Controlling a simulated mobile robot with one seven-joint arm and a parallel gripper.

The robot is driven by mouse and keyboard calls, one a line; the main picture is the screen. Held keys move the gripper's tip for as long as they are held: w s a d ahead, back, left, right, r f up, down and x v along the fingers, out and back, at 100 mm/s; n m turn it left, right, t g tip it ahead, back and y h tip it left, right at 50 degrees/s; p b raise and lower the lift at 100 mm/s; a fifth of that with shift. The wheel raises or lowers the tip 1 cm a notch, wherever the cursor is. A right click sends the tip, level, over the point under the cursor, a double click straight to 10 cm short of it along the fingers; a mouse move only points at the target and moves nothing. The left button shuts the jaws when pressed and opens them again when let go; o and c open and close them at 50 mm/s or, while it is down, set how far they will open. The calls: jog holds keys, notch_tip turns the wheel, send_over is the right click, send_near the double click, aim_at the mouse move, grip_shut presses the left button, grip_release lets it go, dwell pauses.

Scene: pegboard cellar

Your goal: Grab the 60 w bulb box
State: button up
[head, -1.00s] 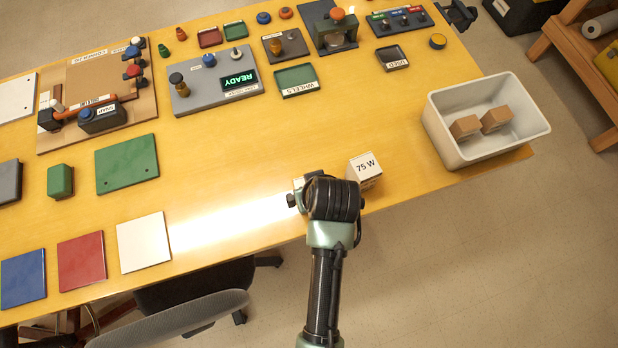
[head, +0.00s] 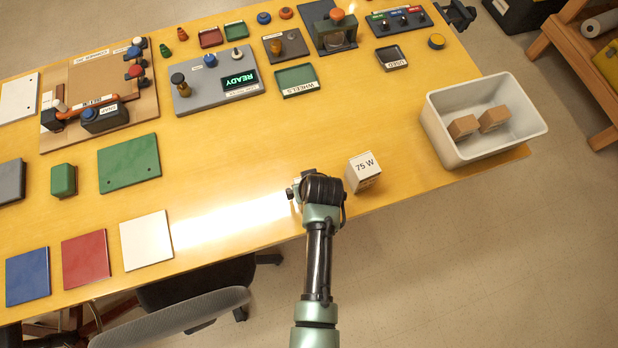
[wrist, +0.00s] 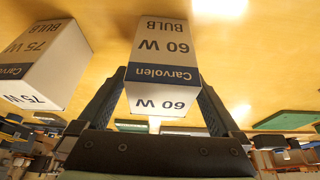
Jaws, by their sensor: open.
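The 60 W bulb box (wrist: 162,62), white with a dark blue band, stands between the two fingers of my gripper (wrist: 158,105) in the wrist view. The jaws are open, with a finger on each side of the box; I cannot tell whether either touches it. In the head view my arm hides this box, and my gripper's fingers are hidden under the wrist. The 75 W bulb box (head: 363,171) stands on the table just right of my wrist. It also shows at the left of the wrist view (wrist: 40,65).
A white bin (head: 459,146) with two brown boxes (head: 478,123) stands at the table's right end. A grey chair (head: 180,318) stands by the near edge.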

jog(key=shift+w+f, duration=0.1)
jog(key=shift+f, duration=0.2)
jog(key=c, duration=1.3)
jog(key=shift+r, duration=0.1)
